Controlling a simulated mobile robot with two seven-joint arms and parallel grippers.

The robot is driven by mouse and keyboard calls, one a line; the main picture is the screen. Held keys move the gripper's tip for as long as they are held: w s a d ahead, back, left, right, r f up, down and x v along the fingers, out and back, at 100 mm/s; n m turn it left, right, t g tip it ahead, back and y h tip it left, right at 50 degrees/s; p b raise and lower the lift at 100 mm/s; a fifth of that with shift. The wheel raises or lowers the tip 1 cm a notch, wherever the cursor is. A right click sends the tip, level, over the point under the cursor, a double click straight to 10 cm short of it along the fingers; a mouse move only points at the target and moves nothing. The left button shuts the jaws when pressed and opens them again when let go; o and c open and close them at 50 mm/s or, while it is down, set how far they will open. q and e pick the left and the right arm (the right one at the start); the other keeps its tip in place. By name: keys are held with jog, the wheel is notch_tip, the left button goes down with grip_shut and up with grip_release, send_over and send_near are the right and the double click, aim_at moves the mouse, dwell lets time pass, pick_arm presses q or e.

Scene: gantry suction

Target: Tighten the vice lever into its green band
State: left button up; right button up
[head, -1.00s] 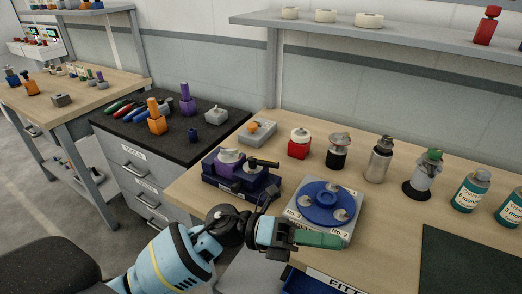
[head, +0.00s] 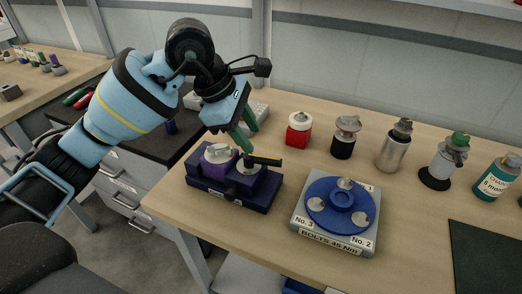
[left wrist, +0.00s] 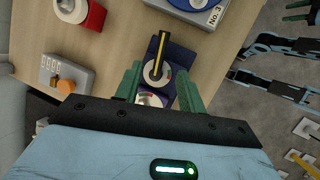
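The vice (head: 232,199) has a dark blue base and a purple block and stands near the table's front edge. Its black lever (head: 264,161) with a yellow stripe lies across a pale round dial (head: 248,168). In the left wrist view the lever (left wrist: 161,53) points up the picture from the dial (left wrist: 153,74). My left gripper (head: 246,137) is above and just behind the vice, green fingers pointing down. In the left wrist view its fingers (left wrist: 160,82) are apart, with the vice visible between them and nothing gripped.
A bolt tray with a blue disc (head: 318,222) stands right of the vice. A red-based part (head: 298,134) and several bottles line the table behind. A grey box (left wrist: 65,74) shows in the left wrist view. A dark mat (head: 488,262) lies at front right.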

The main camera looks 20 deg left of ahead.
aim_at(267, 159)
pick_arm(q)
jog(key=x, duration=0.8)
jog(key=shift+s+d, duration=0.1)
grip_shut()
